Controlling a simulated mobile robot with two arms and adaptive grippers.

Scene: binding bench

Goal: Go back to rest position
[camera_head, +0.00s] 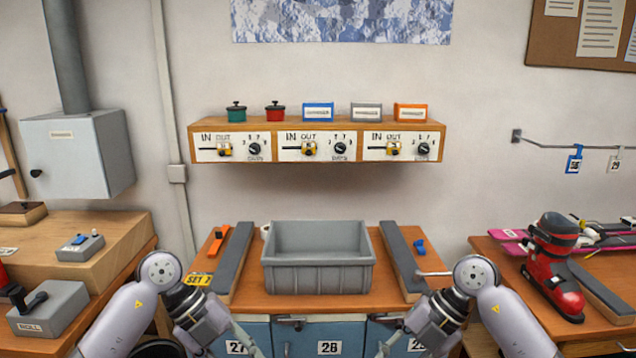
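My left gripper (232,343) hangs low at the bottom edge, in front of the left part of the central bench (250,292). My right gripper (410,343) hangs low at the bottom edge, in front of the bench's right part. Both are angled inward and partly cut off by the frame, so their fingertips are hidden. I see nothing held in either, and I cannot tell whether they are open or shut.
A grey bin (318,277) stands mid-bench between two dark rails (230,262) (403,260). Numbered blue drawers (328,335) sit below. A wall shelf (317,145) with knobs is behind. Side benches carry a grey box (48,307) and a red boot (556,265).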

